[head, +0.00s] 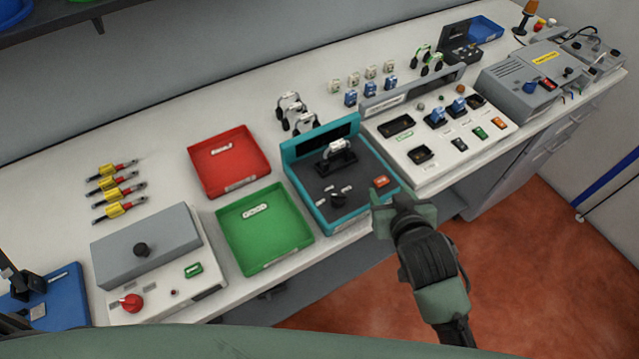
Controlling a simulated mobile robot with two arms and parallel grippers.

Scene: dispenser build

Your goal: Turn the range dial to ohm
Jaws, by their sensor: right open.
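The teal-framed tester (292,153) sits at the front edge of the bench, in the middle of the head view. Its black range dial (338,200) is on the dark panel, with small pale labels around it that are too small to read. Which label the dial points at cannot be told. A white-handled part (337,150) stands in a black holder behind the dial. My right gripper (388,203) is open and empty, just right of the tester's front corner, apart from the dial. My left gripper is not in view.
A red button (381,181) is on the tester's right side, near my right gripper. A green tray (265,228) and a red tray (229,162) lie to the left. A white panel with sockets (440,140) stands close on the right. Open floor lies before the bench.

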